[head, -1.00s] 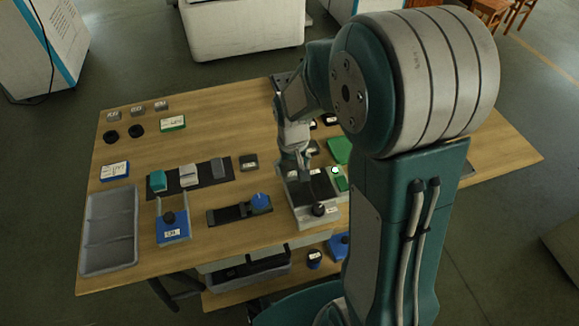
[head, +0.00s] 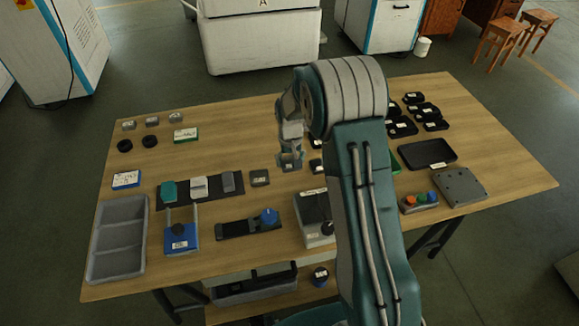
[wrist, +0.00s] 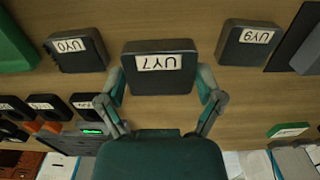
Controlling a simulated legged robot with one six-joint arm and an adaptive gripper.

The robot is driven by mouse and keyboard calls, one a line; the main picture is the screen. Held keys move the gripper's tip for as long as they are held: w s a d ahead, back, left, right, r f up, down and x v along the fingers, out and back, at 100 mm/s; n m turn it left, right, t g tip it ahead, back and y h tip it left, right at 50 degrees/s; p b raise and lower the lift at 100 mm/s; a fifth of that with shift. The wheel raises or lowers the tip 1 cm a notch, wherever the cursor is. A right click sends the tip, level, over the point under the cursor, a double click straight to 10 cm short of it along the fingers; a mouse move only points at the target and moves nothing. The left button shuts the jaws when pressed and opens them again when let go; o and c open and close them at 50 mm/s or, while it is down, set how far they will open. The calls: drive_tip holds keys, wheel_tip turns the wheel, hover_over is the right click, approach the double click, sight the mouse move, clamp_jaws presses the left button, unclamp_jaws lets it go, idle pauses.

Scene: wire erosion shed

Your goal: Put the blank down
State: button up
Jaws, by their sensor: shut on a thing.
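My gripper (head: 290,159) is shut on a dark grey square blank (wrist: 160,84) with a white label, which fills the space between the two fingers in the wrist view. In the head view the held blank (head: 289,165) is small, over the wooden table. I cannot tell whether its underside touches the wood. Two similar labelled blanks flank it with gaps in the wrist view: one at left (wrist: 78,50) and one at right (wrist: 246,43). One dark blank (head: 260,178) also shows left of my gripper in the head view.
The wooden table (head: 150,273) has bare wood behind the held blank. A grey fixture (head: 312,215) stands in front of it. A dark rack (head: 214,192) with several blocks, a blue fixture (head: 180,237) and a grey tray (head: 118,237) are at left. My arm hides part of the table.

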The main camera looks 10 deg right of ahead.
sight(289, 167)
drive_tip(key=shift+w+f, duration=0.4)
drive_tip(key=shift+f, duration=0.05)
drive_tip(key=shift+w+f, duration=0.2)
drive_tip(key=shift+f, duration=1.5)
drive_tip(key=o, duration=1.1)
drive_tip(key=shift+f, duration=0.1)
drive_tip(key=shift+c, duration=0.2)
